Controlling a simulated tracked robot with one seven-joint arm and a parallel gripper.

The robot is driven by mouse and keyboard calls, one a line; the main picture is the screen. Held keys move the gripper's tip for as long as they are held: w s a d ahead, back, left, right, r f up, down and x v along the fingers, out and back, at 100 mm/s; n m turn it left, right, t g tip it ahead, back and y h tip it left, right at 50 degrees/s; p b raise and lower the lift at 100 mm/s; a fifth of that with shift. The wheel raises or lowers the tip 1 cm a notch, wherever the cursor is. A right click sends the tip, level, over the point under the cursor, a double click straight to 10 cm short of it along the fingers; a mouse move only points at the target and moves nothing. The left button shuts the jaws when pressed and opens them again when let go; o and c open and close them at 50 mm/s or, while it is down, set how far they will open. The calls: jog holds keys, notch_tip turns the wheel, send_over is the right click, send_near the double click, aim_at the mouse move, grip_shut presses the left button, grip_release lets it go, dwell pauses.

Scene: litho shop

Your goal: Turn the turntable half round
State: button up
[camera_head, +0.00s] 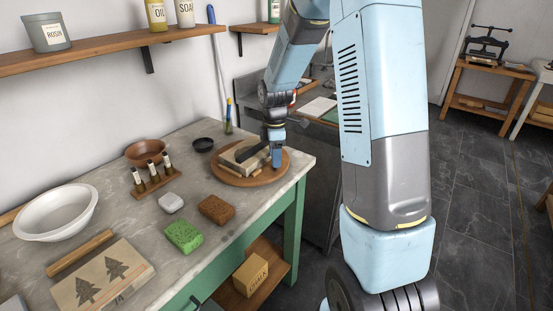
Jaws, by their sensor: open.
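The turntable (229,180) is a round brown wooden disc at the right end of the stone-topped bench. A pale stone block (237,159) lies on it with a dark thing on top, too small to make out. My gripper (276,163) points down over the right part of the disc, at the block's right side. It is open. I cannot tell whether its fingertips touch the disc or the block. My arm comes down from above and hides part of the disc's back right side.
A green sponge (184,236), a brown sponge (216,209) and a white lump (171,203) lie left of the disc. A small black dish (203,144) stands behind it. Several vials stand in a wooden rack (156,186). The bench's right edge (305,165) is close to the disc.

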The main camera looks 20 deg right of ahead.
jog(key=shift+f, duration=0.85)
grip_shut()
jog(key=shift+r, duration=0.1)
